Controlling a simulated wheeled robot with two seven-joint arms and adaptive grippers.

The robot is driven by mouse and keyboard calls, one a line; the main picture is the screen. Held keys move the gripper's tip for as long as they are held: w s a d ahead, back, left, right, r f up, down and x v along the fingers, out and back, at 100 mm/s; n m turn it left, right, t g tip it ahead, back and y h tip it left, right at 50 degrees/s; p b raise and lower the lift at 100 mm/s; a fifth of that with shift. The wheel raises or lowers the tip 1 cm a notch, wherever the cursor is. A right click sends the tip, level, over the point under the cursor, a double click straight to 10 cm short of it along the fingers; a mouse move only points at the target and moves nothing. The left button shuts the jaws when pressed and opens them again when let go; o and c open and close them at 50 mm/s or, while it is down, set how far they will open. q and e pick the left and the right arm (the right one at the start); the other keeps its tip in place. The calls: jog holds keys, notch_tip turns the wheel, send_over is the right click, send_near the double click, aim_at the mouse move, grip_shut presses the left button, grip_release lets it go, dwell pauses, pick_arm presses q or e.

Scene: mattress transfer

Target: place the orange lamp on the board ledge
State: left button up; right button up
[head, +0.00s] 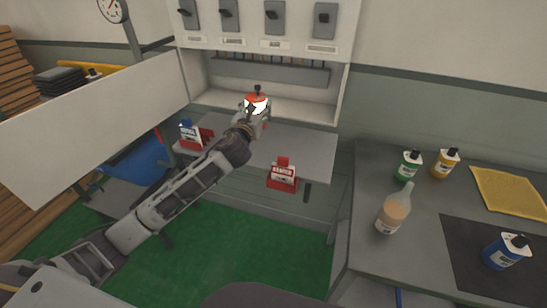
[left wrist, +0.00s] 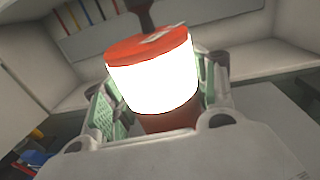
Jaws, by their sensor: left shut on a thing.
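The orange lamp (head: 257,101) has a red-orange top and a bright white glowing band; it also shows large in the left wrist view (left wrist: 150,80). My left gripper (head: 254,115) is shut on the lamp, with its green-padded fingers on either side of it. The lamp is close to upright, slightly tilted in the wrist view. It is at the front of the open white recess of the board, whose pale ledge (head: 305,108) lies behind and beside it. I cannot tell whether the lamp's base touches the ledge; the gripper hides it. My right gripper is not in view.
A white door panel (head: 95,120) stands open at left. Switches (head: 275,18) line the board above. The right-hand bench (head: 365,175) holds several bottles and a yellow cloth (head: 510,192).

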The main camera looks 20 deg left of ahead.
pick_arm(q)
jog(key=w+a+f+n+y, duration=0.1)
jog(key=w+a+f, duration=0.2)
jog(key=a+f, duration=0.1)
jog(key=shift+w+f+y, duration=0.25)
jog(key=shift+f+y, duration=0.05)
jog(key=shift+f, duration=0.25)
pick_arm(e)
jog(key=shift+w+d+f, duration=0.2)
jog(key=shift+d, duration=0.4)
